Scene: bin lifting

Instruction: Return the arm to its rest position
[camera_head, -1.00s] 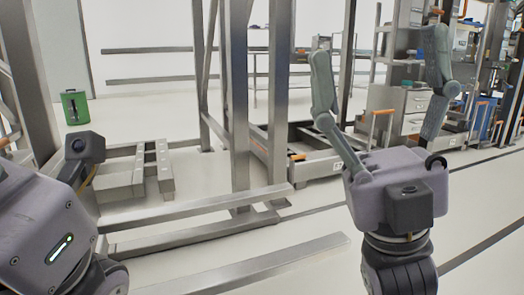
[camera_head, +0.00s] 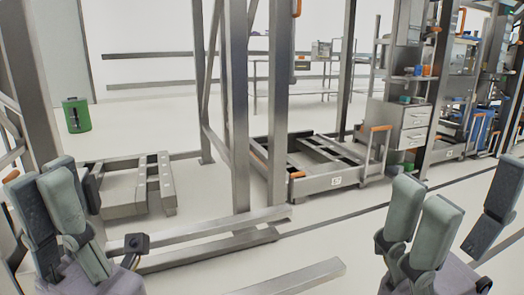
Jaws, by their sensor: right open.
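My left gripper (camera_head: 50,190) is at the bottom left, its grey-green and dark fingers pointing up. Its fingers overlap in the picture, and I cannot tell how far apart they are. Nothing is visible in them. My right gripper (camera_head: 467,205) is at the bottom right, fingers up. It is open and empty, with a wide gap between its two paler fingers on the left and the dark one on the right. Both arms behind the grippers are mostly out of the frame.
A tall metal rack with posts (camera_head: 236,120) and low rails stands in front. Behind are a low wheeled cart (camera_head: 335,182), a low metal frame (camera_head: 125,205), a green canister (camera_head: 75,115) and a grey drawer cabinet (camera_head: 412,122). Pale floor between the grippers is partly free.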

